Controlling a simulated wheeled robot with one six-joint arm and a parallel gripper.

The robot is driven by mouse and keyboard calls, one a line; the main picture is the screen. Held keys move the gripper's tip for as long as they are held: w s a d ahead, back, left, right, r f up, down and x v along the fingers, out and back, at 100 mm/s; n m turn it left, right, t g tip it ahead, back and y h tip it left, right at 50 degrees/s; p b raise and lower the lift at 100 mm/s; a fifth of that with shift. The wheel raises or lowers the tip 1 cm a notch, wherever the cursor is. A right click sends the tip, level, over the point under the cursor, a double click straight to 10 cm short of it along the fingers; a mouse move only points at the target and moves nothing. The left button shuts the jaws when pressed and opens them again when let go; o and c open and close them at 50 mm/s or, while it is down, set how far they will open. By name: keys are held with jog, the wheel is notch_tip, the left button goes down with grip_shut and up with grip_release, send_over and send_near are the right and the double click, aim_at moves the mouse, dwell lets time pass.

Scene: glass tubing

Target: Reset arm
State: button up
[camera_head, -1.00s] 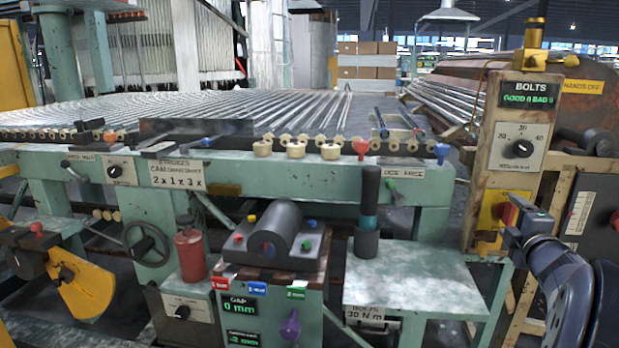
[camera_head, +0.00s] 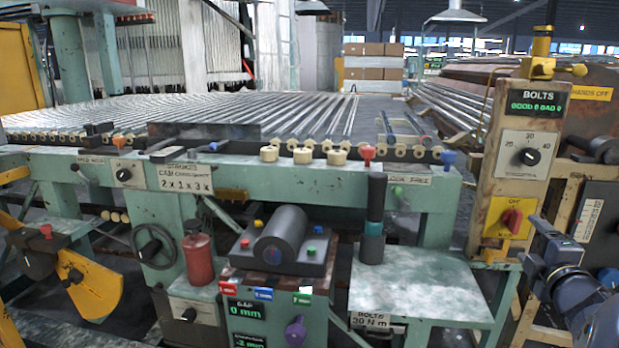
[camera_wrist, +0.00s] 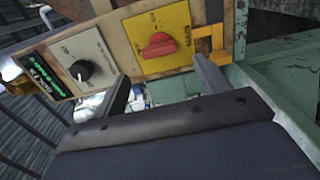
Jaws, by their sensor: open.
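My gripper (camera_head: 532,242) is at the right of the head view, beside the lower part of the beige control post (camera_head: 483,190). In the wrist view my gripper (camera_wrist: 162,82) has its two dark fingers apart, with nothing held between them. A red rotary switch (camera_head: 511,219) on a yellow plate (camera_head: 494,229) is on the post, left of my gripper and apart from it. In the wrist view the red switch (camera_wrist: 158,45) lies beyond the fingertips, with clear space between.
A black dial (camera_head: 528,156) and a green BOLTS display (camera_head: 537,104) are above the switch. A green bench (camera_head: 420,285) with a dark upright tool (camera_head: 374,225) stands to the left. A dark panel (camera_head: 592,225) is behind my arm at right.

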aim_at(520, 224)
jog(key=b+x, duration=0.2)
jog(key=x, duration=0.5)
jog(key=shift+w+f, duration=0.15)
jog(key=shift+w, duration=0.05)
jog(key=shift+s+r+m+p, duration=0.1)
jog(key=shift+r+m+p, duration=0.35)
jog(key=shift+p, duration=0.35)
jog(key=shift+s+m+p, duration=0.1)
jog(key=shift+m+p, duration=0.35)
jog(key=shift+m, duration=0.2)
jog(key=m+p, duration=0.4)
jog(key=m, duration=0.1)
jog(key=shift+d, duration=0.15)
jog(key=m+p, duration=0.5)
jog(key=m, duration=0.1)
jog(key=shift+d, duration=0.1)
jog(key=m+p, duration=0.4)
jog(key=shift+d+f+m+p, duration=0.1)
jog(key=shift+f+m+p, duration=0.05)
jog(key=shift+m+p, duration=0.25)
jog(key=shift+s+f, duration=0.15)
jog(key=shift+s, duration=0.8)
